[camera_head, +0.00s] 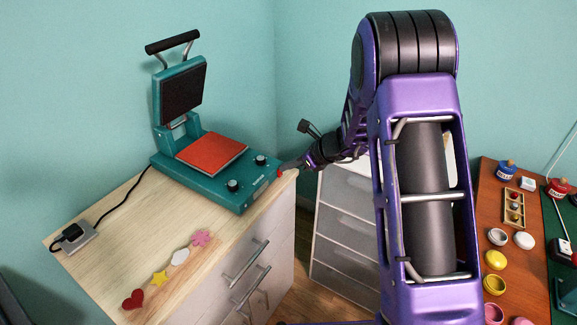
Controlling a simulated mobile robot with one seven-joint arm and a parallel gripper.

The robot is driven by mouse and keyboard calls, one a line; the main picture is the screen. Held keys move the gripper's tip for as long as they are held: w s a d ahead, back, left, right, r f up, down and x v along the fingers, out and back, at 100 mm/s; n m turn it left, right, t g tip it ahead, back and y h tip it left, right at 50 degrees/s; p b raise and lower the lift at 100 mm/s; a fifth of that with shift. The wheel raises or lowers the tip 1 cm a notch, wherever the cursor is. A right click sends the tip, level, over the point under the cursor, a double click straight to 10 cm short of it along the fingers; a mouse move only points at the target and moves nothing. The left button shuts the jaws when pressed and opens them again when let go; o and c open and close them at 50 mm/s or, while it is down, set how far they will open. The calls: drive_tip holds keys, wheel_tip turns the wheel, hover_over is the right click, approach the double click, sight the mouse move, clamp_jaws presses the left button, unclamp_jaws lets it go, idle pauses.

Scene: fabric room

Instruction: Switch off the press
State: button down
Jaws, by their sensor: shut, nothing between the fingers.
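The press (215,177) is a teal heat press on the wooden-topped cabinet at the left. Its upper plate (184,92) is raised, with a dark handle above, and a red-orange pad (211,152) lies on its base. Two black knobs (233,185) and a small panel are on the base's front right. My gripper (283,172) is shut and empty at the press's front right corner, close to a small red part (279,173). Whether it touches that part cannot be told. No indicator state is readable.
A black cord runs from the press to a grey outlet block (73,237). Heart, star, cloud and flower shapes lie along the cabinet top (130,245). A grey drawer unit (340,225) stands behind my arm. A wooden table (515,230) with several small pots is at the right.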

drive_tip(key=p+v, duration=0.2)
drive_tip(key=v, duration=1.5)
drive_tip(key=shift+s+d, duration=0.15)
drive_tip(key=shift+d, duration=0.05)
